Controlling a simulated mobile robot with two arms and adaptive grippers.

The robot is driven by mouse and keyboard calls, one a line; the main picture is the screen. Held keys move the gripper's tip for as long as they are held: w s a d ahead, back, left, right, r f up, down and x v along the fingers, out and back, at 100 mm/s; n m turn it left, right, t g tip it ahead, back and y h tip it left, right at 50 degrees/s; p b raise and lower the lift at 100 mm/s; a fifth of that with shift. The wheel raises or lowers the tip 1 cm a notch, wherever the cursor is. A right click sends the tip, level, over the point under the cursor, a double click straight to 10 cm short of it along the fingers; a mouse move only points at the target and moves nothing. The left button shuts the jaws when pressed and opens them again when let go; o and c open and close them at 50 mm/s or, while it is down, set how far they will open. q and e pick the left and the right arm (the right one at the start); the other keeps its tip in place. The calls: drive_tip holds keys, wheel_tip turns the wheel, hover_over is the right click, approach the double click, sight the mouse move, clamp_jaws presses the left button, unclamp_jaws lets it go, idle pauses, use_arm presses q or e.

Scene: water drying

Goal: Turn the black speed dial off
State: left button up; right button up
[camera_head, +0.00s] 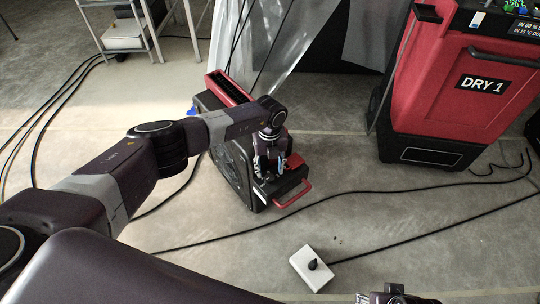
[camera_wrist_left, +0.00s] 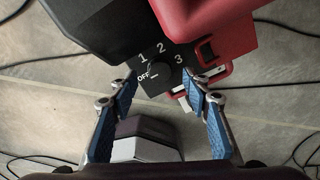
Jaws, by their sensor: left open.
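The black speed dial (camera_wrist_left: 160,69) shows in the left wrist view on a black panel marked OFF, 1, 2 and 3. Which mark it points to is hard to tell. The panel belongs to a red and black machine (camera_head: 232,92) on the floor; the dial is hidden in the head view. My left gripper (camera_head: 270,170) is over the machine's front. In the left wrist view its blue-padded fingers (camera_wrist_left: 163,84) are open, with the dial between and just beyond the tips, apparently not gripped. My right gripper (camera_head: 395,297) is cut off at the bottom of the head view.
A red handle (camera_head: 294,197) sticks out from the machine's front right. A white box (camera_head: 312,267) with a black knob lies on the floor. Black cables cross the concrete. A large red unit marked DRY 1 (camera_head: 440,95) stands at the right, with plastic sheeting (camera_head: 285,45) behind.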

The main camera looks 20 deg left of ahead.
sight(270, 176)
use_arm(q)
wheel_tip(270, 176, up, 9)
drive_tip(key=shift+f, duration=0.15)
idle(0.5)
